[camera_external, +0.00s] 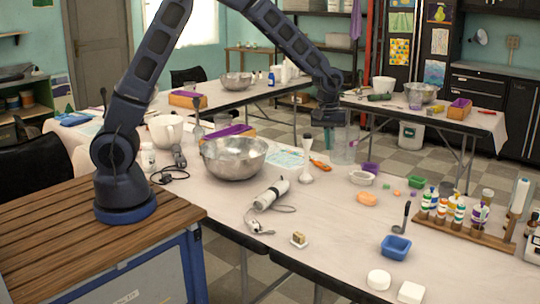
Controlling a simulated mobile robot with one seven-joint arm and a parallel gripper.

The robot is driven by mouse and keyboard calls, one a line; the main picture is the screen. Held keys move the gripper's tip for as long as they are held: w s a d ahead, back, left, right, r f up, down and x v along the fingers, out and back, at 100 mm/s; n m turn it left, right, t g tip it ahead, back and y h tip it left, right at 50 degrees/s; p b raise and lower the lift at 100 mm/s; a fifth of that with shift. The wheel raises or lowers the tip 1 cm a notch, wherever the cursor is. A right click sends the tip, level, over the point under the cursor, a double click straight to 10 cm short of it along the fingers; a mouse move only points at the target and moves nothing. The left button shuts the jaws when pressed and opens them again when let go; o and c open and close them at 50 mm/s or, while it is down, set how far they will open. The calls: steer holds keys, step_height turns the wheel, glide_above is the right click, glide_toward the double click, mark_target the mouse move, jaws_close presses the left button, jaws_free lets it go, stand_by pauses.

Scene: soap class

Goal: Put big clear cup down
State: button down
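The big clear cup (345,148) is upright and see-through, at the back of the near table (330,200), right of the middle of the picture. My gripper (328,124) comes down from above at the cup's upper left side and overlaps it in the picture. The fingers are small and dark against the cup, so I cannot tell whether they are closed on its wall. I also cannot tell whether the cup's base touches the table or hangs just above it.
A white funnel-like tool (306,172), an orange-handled tool (320,165), a white dish (361,178) and a purple block (370,168) are near the cup. A steel bowl (234,158) stands left. A bottle rack (460,215) is right. The front middle of the table is mostly clear.

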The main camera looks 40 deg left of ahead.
mark_target(340, 148)
steer(key=shift+m, duration=0.5)
steer(key=d, duration=0.1)
steer(key=s+d, duration=0.1)
steer(key=d, duration=0.1)
steer(key=s+d, duration=0.1)
steer(key=d, duration=0.1)
steer(key=shift+s+d, duration=0.1)
steer(key=shift+s, duration=0.1)
steer(key=shift+s+d+f, duration=0.15)
steer(key=shift+d+f, duration=0.05)
steer(key=shift+f, duration=0.05)
step_height(340, 148, down, 20)
steer(key=shift+r, duration=0.2)
steer(key=shift+f, duration=0.1)
steer(key=c, duration=1.7)
jaws_free()
